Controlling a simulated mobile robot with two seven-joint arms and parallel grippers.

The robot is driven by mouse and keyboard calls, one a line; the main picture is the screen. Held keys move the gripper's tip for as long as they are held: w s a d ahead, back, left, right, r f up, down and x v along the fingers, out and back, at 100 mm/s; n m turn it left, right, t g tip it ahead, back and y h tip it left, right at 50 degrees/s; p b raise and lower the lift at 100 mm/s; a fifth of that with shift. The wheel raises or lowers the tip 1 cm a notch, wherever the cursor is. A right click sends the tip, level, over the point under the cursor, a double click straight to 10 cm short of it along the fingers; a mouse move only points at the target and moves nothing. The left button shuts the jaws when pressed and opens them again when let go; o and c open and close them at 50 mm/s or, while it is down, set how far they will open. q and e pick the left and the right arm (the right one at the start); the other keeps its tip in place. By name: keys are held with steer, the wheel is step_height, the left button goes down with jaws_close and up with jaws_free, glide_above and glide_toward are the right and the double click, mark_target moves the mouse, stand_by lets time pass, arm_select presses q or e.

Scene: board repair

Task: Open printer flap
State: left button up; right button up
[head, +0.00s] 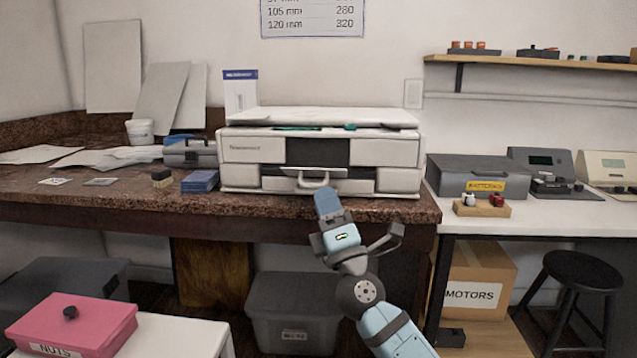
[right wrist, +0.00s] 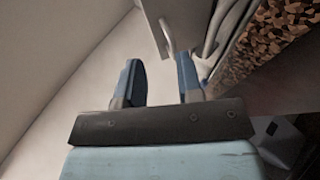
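The white printer (head: 240,175) stands on the stone-topped counter. Its front has a dark opening in the middle, and below that a flap with a pale, arched handle (head: 313,181). My right gripper (head: 328,203) is in front of the flap, its blue fingertip just below and right of the handle in the picture. In the right wrist view my right gripper (right wrist: 159,78) has its two blue fingers apart with nothing between them. The handle (right wrist: 168,38) shows beyond the gap, nearer the right finger; I cannot tell whether they touch. My left gripper is not in view.
A grey battery case (head: 470,178) is on the white table at the right. A grey bin (head: 293,315) stands below.

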steer(key=v, duration=0.8)
